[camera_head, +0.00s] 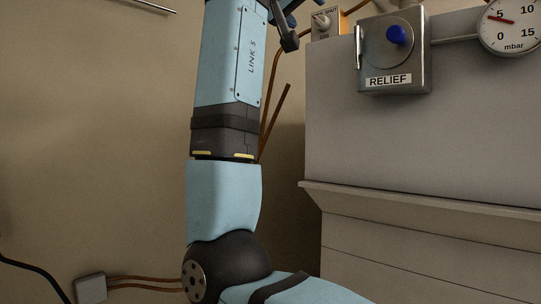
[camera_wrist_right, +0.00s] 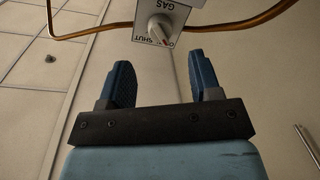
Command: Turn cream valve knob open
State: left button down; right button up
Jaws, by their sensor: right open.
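The cream valve knob (camera_wrist_right: 160,27) is on a small grey box labelled GAS (camera_wrist_right: 178,8), at the top of the right wrist view. A red mark shows at its lower edge, beside the word SHUT and other partly hidden lettering; its exact setting is unclear. The knob (camera_head: 321,22) also shows at the top of the head view. My right gripper (camera_wrist_right: 159,60) is open and empty, its blue fingers apart. The knob appears beyond the gap between the fingertips, with nothing gripped. In the head view the right hand is mostly cut off at the top. My left gripper is not in view.
A RELIEF box (camera_head: 393,52) with a blue knob (camera_head: 397,34) is mounted right of the gas box. A pressure gauge (camera_head: 512,24) is farther right. A copper pipe (camera_wrist_right: 245,24) runs past the gas box. A grey ledge (camera_head: 420,198) juts out below.

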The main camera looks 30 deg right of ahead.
jog(key=f+b+v, duration=0.1)
jog(key=b+v, duration=0.1)
jog(key=v, duration=0.5)
jog(key=w+d+f+n+y, duration=0.1)
jog(key=w+f, duration=0.3)
jog(key=f, duration=0.5)
jog(key=w+d+f+n+t+y, duration=0.1)
jog(key=w+f, duration=0.4)
jog(key=f, duration=0.5)
jog(key=w+d+f+n+y, duration=0.1)
jog(key=w+d+f+y, duration=0.1)
jog(key=w+f, duration=0.3)
notch_tip(320, 180, down, 5)
jog(key=shift+d+r, duration=0.25)
jog(key=shift+d, duration=0.4)
